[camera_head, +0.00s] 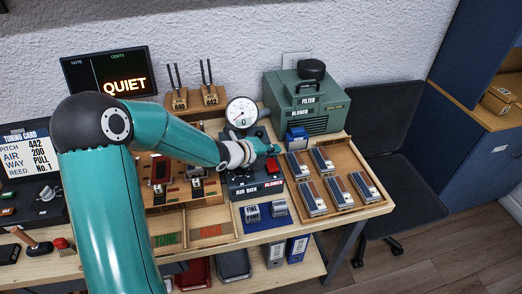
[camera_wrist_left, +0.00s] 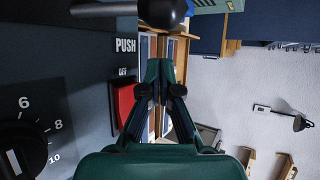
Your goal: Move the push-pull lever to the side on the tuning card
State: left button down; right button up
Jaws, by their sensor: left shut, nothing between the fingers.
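The tuning card (camera_head: 28,154) at far left reads PITCH 442, AIR 200, WAY PULL, REED No. 1. The air box (camera_head: 240,181) stands at the middle of the bench, partly behind my left arm. In the left wrist view, a grey lever rod (camera_wrist_left: 100,9) ends in a black ball (camera_wrist_left: 164,12), beside the word PUSH. In the head view I cannot make out this lever. My left gripper (camera_head: 275,149) is over the air box, shut and empty. In the wrist view its fingertips (camera_wrist_left: 160,66) point toward the ball, with a visible gap. My right gripper is out of view.
A round gauge (camera_head: 241,112) stands behind the air box, and a green blower (camera_head: 309,102) behind right. A red switch (camera_wrist_left: 124,103) and a numbered dial (camera_wrist_left: 22,148) are close to the gripper. A wooden tray (camera_head: 357,208) of reed blocks lies right.

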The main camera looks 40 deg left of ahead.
pick_arm(q)
jog(key=a+r+p, duration=0.2)
jog(key=a, duration=0.1)
jog(key=shift+s+a, duration=0.1)
jog(key=shift+s, duration=0.1)
jog(key=shift+w+a+f, duration=0.1)
jog(key=shift+a, duration=0.15)
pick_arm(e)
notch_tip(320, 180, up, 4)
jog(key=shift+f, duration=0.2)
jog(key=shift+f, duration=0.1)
